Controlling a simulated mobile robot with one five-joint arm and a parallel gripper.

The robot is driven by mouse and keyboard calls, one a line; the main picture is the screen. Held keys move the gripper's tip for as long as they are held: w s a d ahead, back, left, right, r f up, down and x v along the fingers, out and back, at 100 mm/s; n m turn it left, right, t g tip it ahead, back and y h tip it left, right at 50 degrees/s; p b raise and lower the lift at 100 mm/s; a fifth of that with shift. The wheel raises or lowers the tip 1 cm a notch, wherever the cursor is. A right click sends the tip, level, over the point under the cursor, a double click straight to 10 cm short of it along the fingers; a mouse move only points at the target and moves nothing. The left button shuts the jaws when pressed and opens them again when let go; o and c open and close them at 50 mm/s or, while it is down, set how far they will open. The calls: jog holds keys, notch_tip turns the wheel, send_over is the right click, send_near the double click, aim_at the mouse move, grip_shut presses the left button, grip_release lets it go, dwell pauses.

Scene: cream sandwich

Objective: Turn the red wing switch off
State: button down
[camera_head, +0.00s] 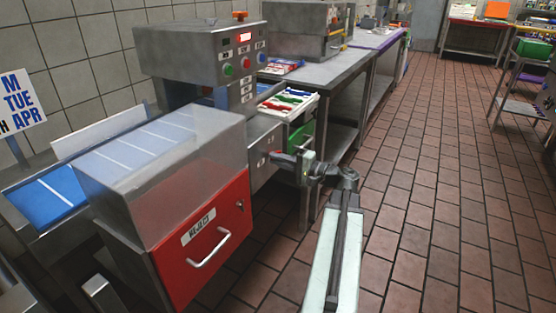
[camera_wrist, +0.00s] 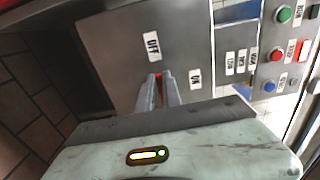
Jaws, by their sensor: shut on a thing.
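The red wing switch (camera_wrist: 158,77) shows as a small red patch between my fingertips in the wrist view. It sits on a grey metal panel (camera_wrist: 118,25). An OFF label (camera_wrist: 152,46) is just above it in that view, and an ON label (camera_wrist: 195,79) is to its right. My gripper (camera_wrist: 158,84) is shut on the switch, and its fingers hide most of it. Which label the wing points to cannot be told. In the head view my gripper (camera_head: 278,156) reaches left to the panel's side, right of the red reject bin (camera_head: 218,238).
A control box (camera_head: 222,62) with buttons and a red display stands above the panel. A crate of coloured items (camera_head: 290,101) is just behind my gripper. A steel table (camera_head: 335,68) stands beyond. The tiled floor (camera_head: 440,190) to the right is clear.

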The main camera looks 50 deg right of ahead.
jog(key=shift+d, duration=0.1)
dwell(0.3)
jog(key=c, duration=1.5)
grip_release()
jog(key=v, duration=0.7)
jog(key=shift+s, duration=0.4)
jog(key=shift+d+f, duration=0.1)
